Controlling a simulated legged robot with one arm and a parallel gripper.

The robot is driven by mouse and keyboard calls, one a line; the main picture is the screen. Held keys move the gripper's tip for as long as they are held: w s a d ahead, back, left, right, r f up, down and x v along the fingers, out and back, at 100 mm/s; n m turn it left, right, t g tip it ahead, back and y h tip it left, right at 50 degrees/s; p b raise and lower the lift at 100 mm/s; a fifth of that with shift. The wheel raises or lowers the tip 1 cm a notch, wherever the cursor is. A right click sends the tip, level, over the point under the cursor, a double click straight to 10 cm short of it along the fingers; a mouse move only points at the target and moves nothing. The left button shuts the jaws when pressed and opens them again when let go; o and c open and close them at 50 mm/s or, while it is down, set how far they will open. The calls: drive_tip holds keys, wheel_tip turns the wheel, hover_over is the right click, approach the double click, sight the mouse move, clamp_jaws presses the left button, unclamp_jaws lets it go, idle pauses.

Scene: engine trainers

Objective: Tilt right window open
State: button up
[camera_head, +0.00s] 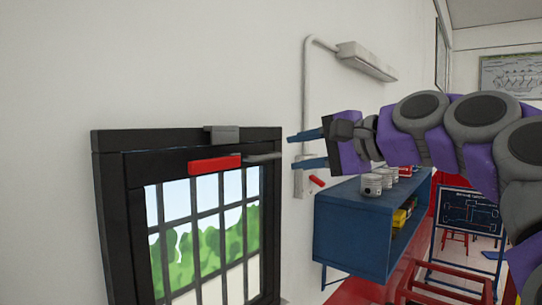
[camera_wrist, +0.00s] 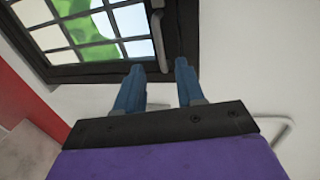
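A black-framed window (camera_head: 118,215) with bars fills the lower left of the head view; its frame also shows at the top of the wrist view (camera_wrist: 188,30). A red bar-shaped part (camera_head: 214,164) with a grey rod (camera_head: 263,156) sits on its upper frame. A grey block (camera_head: 222,135) sits at the top edge. In the wrist view a light grey handle (camera_wrist: 158,35) stands near the fingertips. My gripper (camera_head: 296,149) is right of the window, its two blue fingers apart, pointing left. It also shows in the wrist view (camera_wrist: 158,72), with nothing between the fingers.
A grey pipe (camera_head: 306,90) runs up the wall to a lamp (camera_head: 366,62). A board (camera_head: 470,212) stands farther back. The wall above the window is clear.

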sight(270, 157)
drive_tip(key=x, duration=0.6)
drive_tip(key=shift+w+d+p, duration=0.2)
drive_tip(key=shift+d+p, duration=0.05)
drive_tip(key=shift+p, duration=0.05)
drive_tip(key=shift+w+a+f, duration=0.15)
drive_tip(key=shift+w+a, duration=0.05)
drive_tip(key=shift+a, duration=0.65)
drive_tip(key=shift+d, duration=0.35)
drive_tip(key=c, duration=0.4)
clamp_jaws()
drive_tip(key=shift+f, duration=0.1)
